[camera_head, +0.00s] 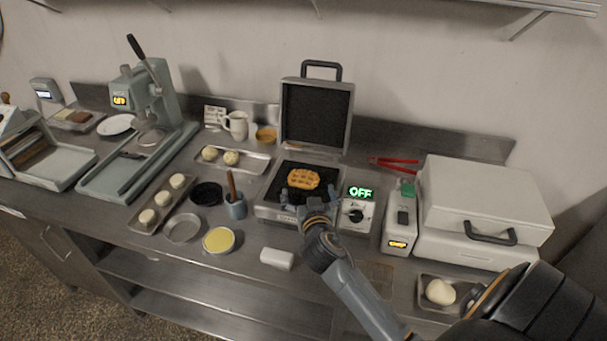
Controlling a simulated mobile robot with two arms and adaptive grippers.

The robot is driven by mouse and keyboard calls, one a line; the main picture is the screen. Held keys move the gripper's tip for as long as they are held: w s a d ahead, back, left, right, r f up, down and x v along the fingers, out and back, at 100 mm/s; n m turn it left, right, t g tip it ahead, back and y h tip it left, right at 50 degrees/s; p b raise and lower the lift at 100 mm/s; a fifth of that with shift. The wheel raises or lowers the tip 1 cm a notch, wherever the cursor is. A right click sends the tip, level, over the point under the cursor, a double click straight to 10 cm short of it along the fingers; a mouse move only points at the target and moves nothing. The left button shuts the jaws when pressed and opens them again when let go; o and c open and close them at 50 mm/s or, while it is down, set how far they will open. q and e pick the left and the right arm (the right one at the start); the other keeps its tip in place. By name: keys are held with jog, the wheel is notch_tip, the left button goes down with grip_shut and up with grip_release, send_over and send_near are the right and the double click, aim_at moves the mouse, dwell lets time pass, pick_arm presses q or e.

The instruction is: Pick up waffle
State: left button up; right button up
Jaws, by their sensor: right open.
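A golden waffle (304,178) lies on the dark lower plate of the open waffle iron (264,209). The iron's lid (317,113) stands upright behind it. My right gripper (303,195) is at the near edge of the plate, just in front of the waffle. Its fingers are open, and a small gap seems to separate them from the waffle. Whether they touch the plate I cannot tell. My left gripper is not in view.
A control box (358,213) reading OFF stands right of the iron. Red tongs (393,162) lie behind it. A white closed appliance (484,208) fills the right side.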

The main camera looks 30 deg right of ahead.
aim_at(305, 185)
jog(key=shift+w+d+p, duration=0.15)
jog(key=shift+w+p, duration=0.15)
jog(key=shift+w, duration=0.25)
jog(key=shift+w+d+p, duration=0.15)
jog(key=shift+w+p, duration=0.1)
jog(key=shift+w, duration=0.3)
jog(key=shift+x, duration=1.1)
jog(key=shift+w+d+f, duration=0.1)
jog(key=shift+f, duration=0.2)
jog(key=shift+c, duration=0.4)
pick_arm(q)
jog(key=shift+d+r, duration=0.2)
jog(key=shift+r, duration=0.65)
pick_arm(e)
jog(key=c, duration=1.2)
